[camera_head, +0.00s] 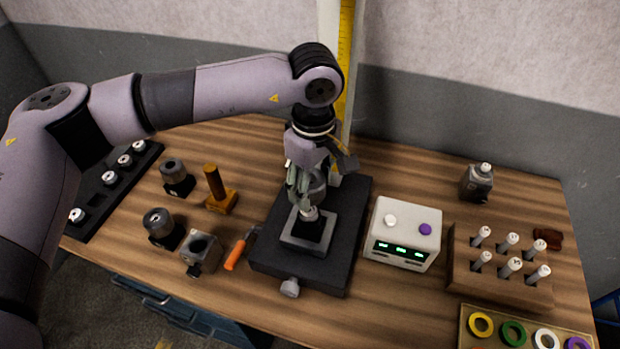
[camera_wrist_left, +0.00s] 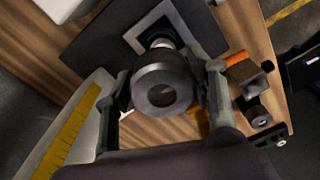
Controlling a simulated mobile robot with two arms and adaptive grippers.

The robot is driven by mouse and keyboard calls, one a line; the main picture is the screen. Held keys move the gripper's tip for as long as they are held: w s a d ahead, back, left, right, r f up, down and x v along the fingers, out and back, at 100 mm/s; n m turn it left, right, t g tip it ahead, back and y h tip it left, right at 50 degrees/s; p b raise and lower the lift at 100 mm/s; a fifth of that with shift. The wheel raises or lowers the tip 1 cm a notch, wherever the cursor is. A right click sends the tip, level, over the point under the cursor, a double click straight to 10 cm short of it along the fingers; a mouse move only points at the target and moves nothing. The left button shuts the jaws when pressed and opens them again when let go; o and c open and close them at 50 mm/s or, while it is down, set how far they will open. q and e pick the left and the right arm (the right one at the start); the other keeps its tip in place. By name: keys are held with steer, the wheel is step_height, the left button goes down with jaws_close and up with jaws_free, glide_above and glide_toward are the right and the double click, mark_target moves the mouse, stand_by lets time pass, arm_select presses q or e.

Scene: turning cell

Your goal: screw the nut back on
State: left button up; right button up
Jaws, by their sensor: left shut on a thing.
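My left gripper (camera_head: 309,197) is shut on a grey, round nut (camera_wrist_left: 150,72) with a hole through its middle. In the left wrist view, one finger of the gripper (camera_wrist_left: 163,88) is on each side of the nut. Below it, a silver post (camera_head: 309,214) stands up from a dark block in a pale square frame (camera_head: 290,243), on a black base plate (camera_head: 357,203). The nut appears upright over the post. The fingers hide the contact, so I cannot tell whether the thread is engaged. My right gripper is not in view.
A white box with green displays (camera_head: 403,235) stands right of the plate. An orange-handled tool (camera_head: 235,254) and a grey block with a bore (camera_head: 202,250) lie left. A wooden rack (camera_head: 470,275) holds several pins. A yellow-scaled post (camera_head: 346,70) rises behind.

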mark_target(312, 211)
arm_select(q)
steer(key=shift+f, duration=0.2)
steer(key=shift+a+f, duration=0.1)
steer(key=shift+f, duration=0.85)
steer(key=shift+f+b, duration=0.45)
steer(key=shift+f, duration=0.6)
steer(key=shift+f+b, duration=0.45)
steer(key=shift+b, duration=0.05)
steer(key=shift+f+b, duration=0.75)
steer(key=shift+b, duration=0.3)
steer(key=shift+f+b, duration=0.4)
steer(key=shift+b, duration=0.2)
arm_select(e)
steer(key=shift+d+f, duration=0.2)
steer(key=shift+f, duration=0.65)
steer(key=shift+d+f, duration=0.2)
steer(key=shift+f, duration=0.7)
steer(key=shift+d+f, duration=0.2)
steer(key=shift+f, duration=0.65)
arm_select(q)
steer(key=shift+b, duration=0.45)
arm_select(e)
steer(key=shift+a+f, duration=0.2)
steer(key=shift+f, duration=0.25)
arm_select(q)
steer(key=shift+f+b, duration=0.55)
steer(key=shift+b, duration=0.15)
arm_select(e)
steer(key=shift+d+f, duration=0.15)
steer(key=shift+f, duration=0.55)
